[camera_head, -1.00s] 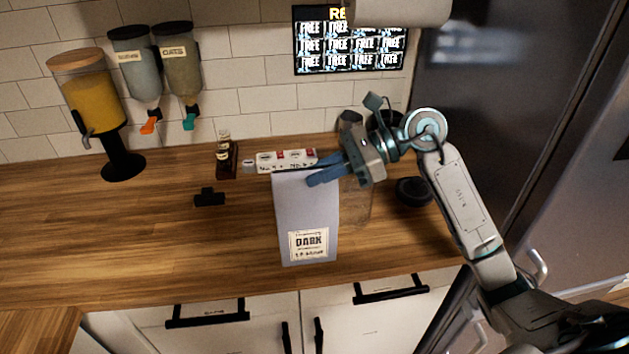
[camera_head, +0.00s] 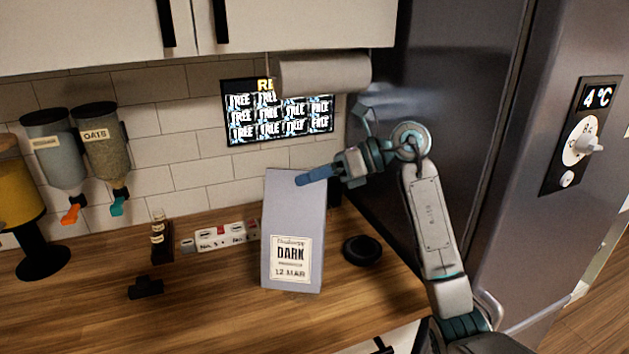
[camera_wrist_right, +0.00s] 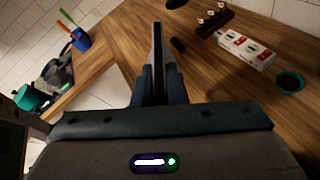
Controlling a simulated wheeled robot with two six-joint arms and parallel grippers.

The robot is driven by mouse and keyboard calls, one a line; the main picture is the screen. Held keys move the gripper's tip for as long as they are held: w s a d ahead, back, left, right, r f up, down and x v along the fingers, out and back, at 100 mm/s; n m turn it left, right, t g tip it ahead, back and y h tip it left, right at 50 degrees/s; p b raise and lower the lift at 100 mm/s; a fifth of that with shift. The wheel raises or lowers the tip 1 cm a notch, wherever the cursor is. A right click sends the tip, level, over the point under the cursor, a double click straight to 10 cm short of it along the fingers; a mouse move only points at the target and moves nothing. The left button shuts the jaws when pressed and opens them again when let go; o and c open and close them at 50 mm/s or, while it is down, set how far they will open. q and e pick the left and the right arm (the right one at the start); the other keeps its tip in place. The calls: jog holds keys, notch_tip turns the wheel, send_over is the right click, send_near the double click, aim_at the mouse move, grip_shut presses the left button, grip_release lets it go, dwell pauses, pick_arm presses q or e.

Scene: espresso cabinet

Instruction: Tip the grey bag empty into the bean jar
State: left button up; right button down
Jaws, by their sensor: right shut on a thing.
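The grey bag (camera_head: 285,225), with a label reading DARK, is upright and slightly tilted above the counter's back right. My right gripper (camera_head: 312,177) is shut on its upper right edge. In the right wrist view the fingers (camera_wrist_right: 158,88) close on a thin dark strip, likely the bag seen edge-on (camera_wrist_right: 157,42). I cannot make out the bean jar in the head view; the bag may cover it. A round teal-rimmed thing (camera_wrist_right: 290,82) shows in the wrist view, and I cannot tell if it is the jar. My left gripper is not in view.
A black round lid (camera_head: 362,250) lies right of the bag. A white labelled strip (camera_head: 225,237), a small bottle rack (camera_head: 161,248) and a black clip-like thing (camera_head: 146,288) lie to the left. Wall dispensers (camera_head: 105,150) hang farther left. The fridge (camera_head: 450,120) stands at right.

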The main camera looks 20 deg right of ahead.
aim_at(311, 196)
jog(key=shift+f+m+g, duration=0.3)
jog(key=shift+f+m, duration=0.1)
jog(key=shift+f, duration=1.1)
jog(key=shift+f+y, duration=0.4)
jog(key=shift+f, duration=0.35)
jog(key=shift+f+m, duration=0.25)
jog(key=shift+m, duration=0.05)
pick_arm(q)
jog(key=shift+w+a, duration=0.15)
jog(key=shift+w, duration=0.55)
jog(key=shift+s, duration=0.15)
